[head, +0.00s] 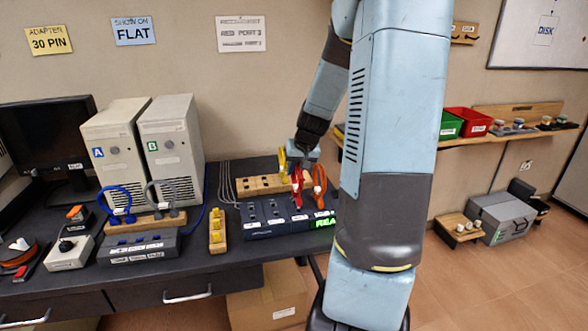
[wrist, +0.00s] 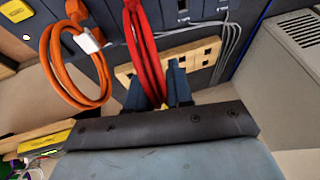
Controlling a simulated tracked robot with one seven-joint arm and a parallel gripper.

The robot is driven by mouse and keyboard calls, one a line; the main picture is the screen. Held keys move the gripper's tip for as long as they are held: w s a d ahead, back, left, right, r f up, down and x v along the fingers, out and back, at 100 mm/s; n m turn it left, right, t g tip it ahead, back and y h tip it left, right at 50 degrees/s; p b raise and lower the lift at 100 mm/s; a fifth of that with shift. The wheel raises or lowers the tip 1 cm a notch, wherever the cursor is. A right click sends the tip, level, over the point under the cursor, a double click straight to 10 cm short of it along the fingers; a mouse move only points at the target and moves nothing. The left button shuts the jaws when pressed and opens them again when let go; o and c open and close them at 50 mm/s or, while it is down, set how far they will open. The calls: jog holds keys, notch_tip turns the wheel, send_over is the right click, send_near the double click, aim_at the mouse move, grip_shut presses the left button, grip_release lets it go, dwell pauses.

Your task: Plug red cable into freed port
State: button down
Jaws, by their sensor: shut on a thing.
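The red cable's plug end cannot be made out clearly. Several ports on the panel's left side look empty. My gripper is partly hidden in the head view.
A wooden slotted block (head: 262,185) lies behind the panel, with a yellow cable (head: 283,165) near its right end. Two computer towers (head: 172,150) and a blue cable (head: 117,203) are to the left. A wooden strip with yellow pieces (head: 217,230) stands left of the panel.

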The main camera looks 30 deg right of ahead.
jog(key=shift+f, duration=1)
dwell(1.8)
jog(key=c, duration=0.9)
grip_release()
jog(key=o, duration=0.6)
jog(key=shift+s+r, duration=0.1)
jog(key=shift+v, duration=3.7)
